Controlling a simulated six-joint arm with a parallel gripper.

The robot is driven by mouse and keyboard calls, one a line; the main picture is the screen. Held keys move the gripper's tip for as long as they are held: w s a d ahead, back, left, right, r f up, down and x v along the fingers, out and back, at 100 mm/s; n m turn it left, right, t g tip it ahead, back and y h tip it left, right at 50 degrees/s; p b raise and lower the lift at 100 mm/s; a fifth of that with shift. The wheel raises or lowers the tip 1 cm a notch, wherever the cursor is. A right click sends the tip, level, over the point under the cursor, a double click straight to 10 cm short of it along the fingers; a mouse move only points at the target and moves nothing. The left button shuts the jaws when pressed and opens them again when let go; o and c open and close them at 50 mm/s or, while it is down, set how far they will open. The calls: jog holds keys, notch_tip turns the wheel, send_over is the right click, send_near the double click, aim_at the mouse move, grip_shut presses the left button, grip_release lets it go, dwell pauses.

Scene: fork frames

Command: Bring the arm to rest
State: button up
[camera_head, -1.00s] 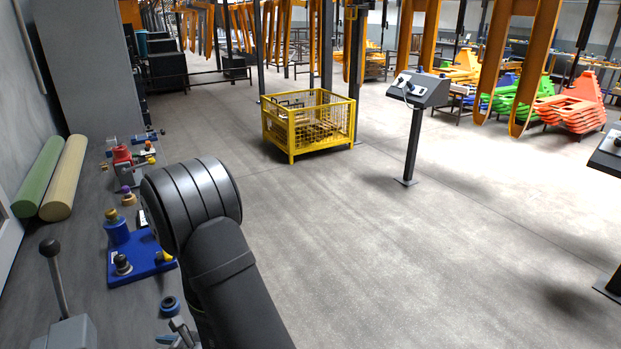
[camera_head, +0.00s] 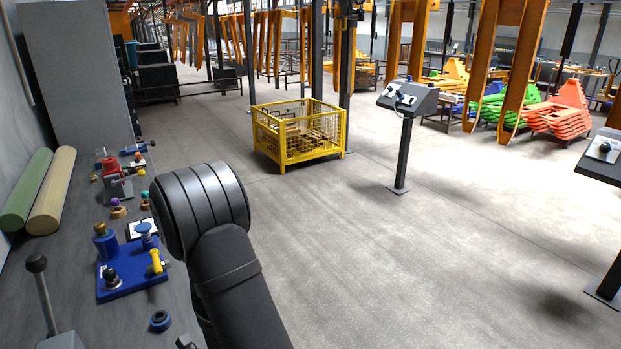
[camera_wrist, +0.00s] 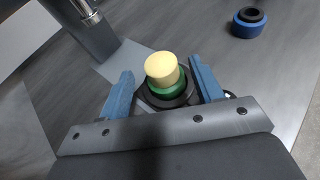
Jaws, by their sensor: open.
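My gripper (camera_wrist: 163,84) shows in the wrist view with its two blue fingers spread. A pale yellow knob (camera_wrist: 162,69) on a green collar and dark round base stands between the fingers, with a gap on each side. I cannot tell how far in depth the fingers are from it. In the head view my dark arm (camera_head: 225,260) reaches up from the bottom edge over the right side of the grey bench. The fingers are not clearly visible there.
A blue ring (camera_head: 160,320) lies on the bench; it also shows in the wrist view (camera_wrist: 250,24). A blue plate (camera_head: 135,288) bears several knobs. A lever (camera_head: 42,290) stands front left. A yellow crate (camera_head: 299,150) and a console post (camera_head: 404,155) stand beyond on open floor.

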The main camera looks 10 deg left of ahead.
jog(key=v, duration=0.8)
jog(key=x, duration=1.2)
jog(key=shift+a+f, duration=0.2)
jog(key=shift+f, duration=0.05)
notch_tip(320, 180, up, 5)
jog(key=shift+w+d+f, duration=0.1)
jog(key=shift+w+d, duration=0.05)
jog(key=shift+d, duration=0.05)
jog(key=w+d+r, duration=0.6)
jog(key=d+r, duration=0.1)
jog(key=d, duration=0.2)
jog(key=w+d+f, duration=0.2)
jog(key=w, duration=0.5)
jog(key=w+d+f, duration=0.2)
jog(key=w, duration=0.4)
jog(key=shift+s+a+f, duration=0.25)
jog(key=shift+a+f, duration=0.65)
jog(key=shift+a, duration=0.1)
jog(key=shift+s+a+f, duration=0.2)
jog(key=shift+a+f, duration=0.7)
jog(key=shift+a, duration=0.1)
